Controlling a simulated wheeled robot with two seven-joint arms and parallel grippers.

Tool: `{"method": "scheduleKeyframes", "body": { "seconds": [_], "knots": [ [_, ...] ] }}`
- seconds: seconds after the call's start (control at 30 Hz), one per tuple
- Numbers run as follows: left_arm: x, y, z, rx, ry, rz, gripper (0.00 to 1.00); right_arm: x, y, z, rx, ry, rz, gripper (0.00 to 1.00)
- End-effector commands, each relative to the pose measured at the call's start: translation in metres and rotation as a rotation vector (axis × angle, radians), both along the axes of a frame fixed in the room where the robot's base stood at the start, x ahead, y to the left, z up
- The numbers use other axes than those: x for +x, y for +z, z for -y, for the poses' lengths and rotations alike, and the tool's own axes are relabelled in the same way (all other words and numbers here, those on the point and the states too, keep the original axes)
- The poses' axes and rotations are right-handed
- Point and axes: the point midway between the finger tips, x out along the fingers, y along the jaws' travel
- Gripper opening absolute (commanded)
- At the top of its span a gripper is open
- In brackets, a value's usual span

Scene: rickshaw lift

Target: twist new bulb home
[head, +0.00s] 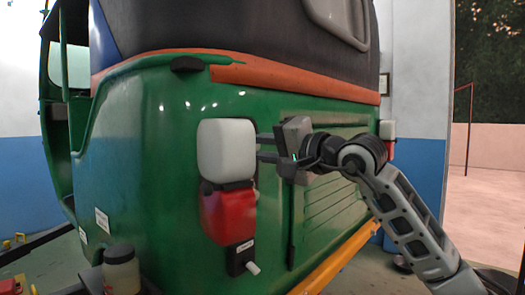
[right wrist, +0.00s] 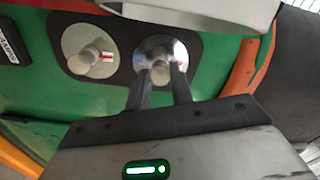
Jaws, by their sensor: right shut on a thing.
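My right gripper (head: 260,148) reaches in from the right at the back of the green rickshaw (head: 320,185). In the right wrist view its two fingers (right wrist: 160,84) are closed around a pale bulb (right wrist: 161,73) at the right-hand round, shiny socket (right wrist: 150,47). The bulb sits at the socket's middle; how deep it is seated I cannot tell. A second bulb (right wrist: 92,57) is in the left-hand socket (right wrist: 75,45), with a small red and white mark beside it. The white lens (head: 226,150) hides the sockets and fingertips in the head view. My left gripper is out of view.
The red lens (head: 228,215) hangs below the white one, with a small black box (head: 240,258) under it. A jar with a dark lid (head: 121,272) stands at the lower left. An orange bumper (head: 335,262) runs along the rickshaw's lower rear. A pale lens edge (right wrist: 205,12) lies close above the fingers.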

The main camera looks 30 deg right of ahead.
Motion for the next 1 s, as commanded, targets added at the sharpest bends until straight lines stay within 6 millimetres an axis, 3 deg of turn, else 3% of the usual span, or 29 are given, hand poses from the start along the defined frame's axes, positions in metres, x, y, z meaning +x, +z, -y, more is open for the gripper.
{"method": "scheduleKeyframes", "body": {
  "seconds": [0.37,0.4,0.47,0.5,0.67,0.7,1.0],
  "knots": [
    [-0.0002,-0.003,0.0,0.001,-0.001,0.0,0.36,0.0016,-0.0027,0.0012,0.069,-0.004,-0.035,0.11],
    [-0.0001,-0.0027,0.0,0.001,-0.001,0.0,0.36,0.0016,-0.0024,0.0013,0.083,-0.005,-0.04,0.28],
    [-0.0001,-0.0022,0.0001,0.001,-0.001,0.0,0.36,0.0016,-0.0022,0.0012,0.08,-0.004,-0.04,0.45],
    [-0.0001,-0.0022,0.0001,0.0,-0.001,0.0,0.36,0.0014,-0.0021,0.0011,0.079,-0.004,-0.039,0.48],
    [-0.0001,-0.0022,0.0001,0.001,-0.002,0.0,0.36,0.0011,-0.0015,0.0007,0.079,-0.002,-0.037,0.48],
    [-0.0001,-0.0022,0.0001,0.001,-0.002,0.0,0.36,0.001,-0.0015,0.0007,0.079,-0.002,-0.037,0.42],
    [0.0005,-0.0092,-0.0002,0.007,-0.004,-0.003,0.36,-0.0001,-0.0013,0.0008,0.078,-0.002,-0.035,0.42]
  ]
}}
